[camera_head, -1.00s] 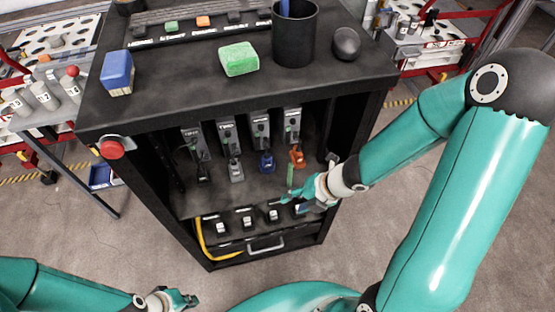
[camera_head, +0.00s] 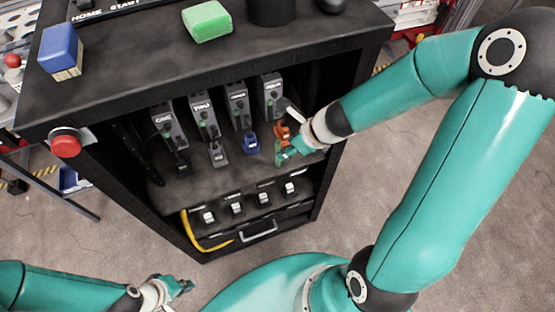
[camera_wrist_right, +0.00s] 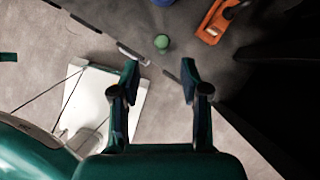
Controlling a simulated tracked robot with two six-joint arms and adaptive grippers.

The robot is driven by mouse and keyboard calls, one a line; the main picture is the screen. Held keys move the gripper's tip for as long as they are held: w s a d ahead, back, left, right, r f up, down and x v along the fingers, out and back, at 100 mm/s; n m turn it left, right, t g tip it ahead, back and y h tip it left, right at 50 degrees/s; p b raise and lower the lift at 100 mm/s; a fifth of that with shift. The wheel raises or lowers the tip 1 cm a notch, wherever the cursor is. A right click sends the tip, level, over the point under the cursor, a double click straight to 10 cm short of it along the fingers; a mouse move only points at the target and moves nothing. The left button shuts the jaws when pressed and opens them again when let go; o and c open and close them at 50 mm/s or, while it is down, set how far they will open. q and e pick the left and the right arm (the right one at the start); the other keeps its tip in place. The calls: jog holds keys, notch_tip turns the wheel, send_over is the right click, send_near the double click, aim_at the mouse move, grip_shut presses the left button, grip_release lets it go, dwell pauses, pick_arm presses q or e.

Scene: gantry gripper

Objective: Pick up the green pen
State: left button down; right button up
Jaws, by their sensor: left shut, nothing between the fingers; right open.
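The green pen (camera_wrist_right: 161,42) shows in the right wrist view as a small green round end, seen nearly end-on. It lies beyond my open right fingertips, roughly in line with the gap between them, with nothing held. In the head view my right gripper (camera_head: 286,156) reaches into the cabinet's open shelf, and a little green of the pen (camera_head: 278,146) shows beside its fingers. The rest of the pen is hidden or hard to tell from the teal fingers. My left gripper (camera_head: 181,285) is shut and empty, low in front of the cabinet.
An orange part (camera_head: 282,132) sits close behind the pen and shows in the wrist view (camera_wrist_right: 212,22). A blue part (camera_head: 250,143) is to its left. Below is a row of switches (camera_head: 236,208). The cabinet top carries a green block (camera_head: 207,21) and a blue block (camera_head: 60,52).

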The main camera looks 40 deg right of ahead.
jog(key=b+x, duration=0.4)
jog(key=x, duration=0.3)
jog(key=shift+w+d+f, duration=0.1)
jog(key=shift+w+f, duration=0.05)
jog(key=shift+w, duration=0.05)
grip_shut()
